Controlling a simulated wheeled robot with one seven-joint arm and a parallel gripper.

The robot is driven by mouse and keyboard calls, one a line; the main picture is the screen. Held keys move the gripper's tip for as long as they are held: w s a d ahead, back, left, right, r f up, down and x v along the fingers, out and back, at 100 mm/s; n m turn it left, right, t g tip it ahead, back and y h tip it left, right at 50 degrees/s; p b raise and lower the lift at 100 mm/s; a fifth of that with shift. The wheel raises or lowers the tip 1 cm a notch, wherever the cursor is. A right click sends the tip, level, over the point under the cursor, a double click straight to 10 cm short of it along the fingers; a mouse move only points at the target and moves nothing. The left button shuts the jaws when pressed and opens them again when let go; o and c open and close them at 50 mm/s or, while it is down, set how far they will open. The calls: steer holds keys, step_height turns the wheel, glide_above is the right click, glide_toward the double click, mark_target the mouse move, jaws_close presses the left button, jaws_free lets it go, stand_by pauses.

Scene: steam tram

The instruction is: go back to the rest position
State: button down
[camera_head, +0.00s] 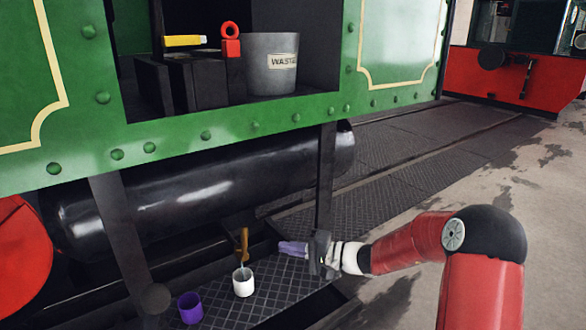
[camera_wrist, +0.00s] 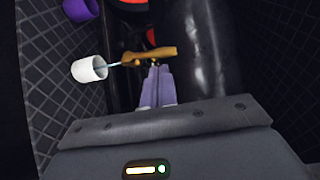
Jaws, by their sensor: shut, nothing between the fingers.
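My gripper (camera_head: 283,248) reaches in from the right, low beneath the green tram side, its pale purple fingers shut and empty. A tool with a brown-orange handle (camera_head: 244,243) stands handle up, its thin shaft going down into a white cup (camera_head: 243,287). In the head view, the fingertips are a short gap to the right of the handle. In the wrist view, the closed fingers (camera_wrist: 157,75) point at the handle (camera_wrist: 150,53), with the white cup (camera_wrist: 88,70) to the left.
A purple cup (camera_head: 190,308) stands left of the white one on the dark chequered plate (camera_head: 275,285). A black cylinder (camera_head: 200,195) and a post (camera_head: 326,185) are close to my gripper. Above, a ledge holds a grey waste bin (camera_head: 270,75), a yellow item (camera_head: 184,41) and a red item (camera_head: 231,45).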

steer(key=s+d+r+n+g+h+p, duration=0.15)
steer(key=s+r+h, duration=0.25)
steer(key=s, duration=0.4)
steer(key=s+r+n+g+h+p, duration=0.1)
steer(key=s+r+n+g+h, duration=0.2)
steer(key=s, duration=0.6)
steer(key=s+d+r+t+h+p, duration=0.2)
steer(key=s+d+r+h, duration=0.2)
steer(key=s+d, duration=0.3)
steer(key=s+d+r+t+h+p, duration=0.1)
steer(key=s+d+r+t+h, duration=0.2)
steer(key=s+d, duration=0.4)
steer(key=shift+s+d+r+m+h+p, duration=0.4)
steer(key=shift+s+r+h, duration=0.4)
steer(key=shift+s+h, duration=0.3)
